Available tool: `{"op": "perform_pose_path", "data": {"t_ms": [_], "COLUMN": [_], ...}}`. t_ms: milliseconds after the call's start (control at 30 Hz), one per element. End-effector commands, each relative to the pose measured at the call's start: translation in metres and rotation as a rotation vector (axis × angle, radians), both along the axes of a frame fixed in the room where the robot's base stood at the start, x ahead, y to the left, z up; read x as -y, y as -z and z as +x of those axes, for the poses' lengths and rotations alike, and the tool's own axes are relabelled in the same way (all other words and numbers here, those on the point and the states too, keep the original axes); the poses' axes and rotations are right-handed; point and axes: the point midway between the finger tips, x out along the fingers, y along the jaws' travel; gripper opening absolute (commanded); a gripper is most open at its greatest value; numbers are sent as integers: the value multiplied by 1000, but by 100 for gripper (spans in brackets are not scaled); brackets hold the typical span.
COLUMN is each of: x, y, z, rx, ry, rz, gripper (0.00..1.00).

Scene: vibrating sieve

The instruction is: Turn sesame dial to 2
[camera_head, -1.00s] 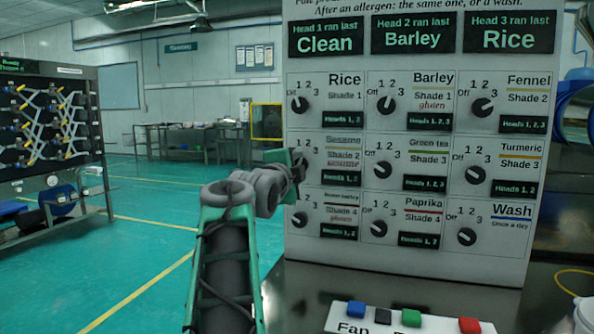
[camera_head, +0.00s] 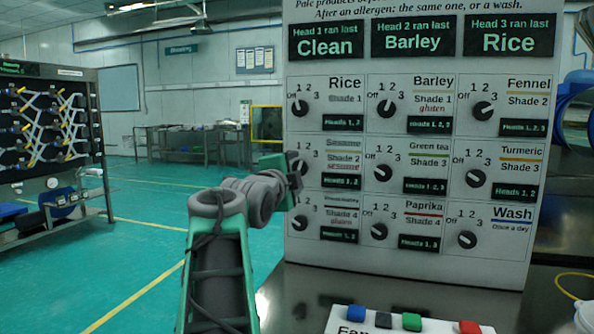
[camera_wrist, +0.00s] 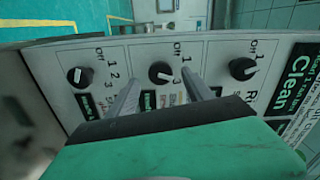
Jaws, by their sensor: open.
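The sesame dial (camera_wrist: 161,72) is a round black knob with a light pointer mark on the grey panel, in the middle of the wrist view. Its exact setting is hard to read. My gripper (camera_wrist: 160,77) is open, with one finger on each side of this dial; I cannot tell whether they touch it. In the head view my gripper (camera_head: 287,172) is at the panel's left edge, mostly covering the sesame dial. The sesame label (camera_head: 343,145) shows to its right, with Shade 2 below it.
The rice dial (camera_head: 299,107) is above and the Shade 4 dial (camera_head: 299,223) below, close to my gripper. More dials, such as the green tea dial (camera_head: 383,173), are to the right. Coloured buttons (camera_head: 411,321) stand in front. Open floor lies left of the panel.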

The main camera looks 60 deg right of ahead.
Motion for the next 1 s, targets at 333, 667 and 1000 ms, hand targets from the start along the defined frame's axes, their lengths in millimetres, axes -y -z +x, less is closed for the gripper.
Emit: {"op": "perform_pose_path", "data": {"t_ms": [333, 667, 1000], "x": [-51, -51, -51], "y": [-1, -1, -60], "z": [-8, -8, -8], "rx": [0, 0, 0], "ry": [-1, 1, 0], "rz": [-1, -1, -1], "gripper": [60, 60, 60]}}
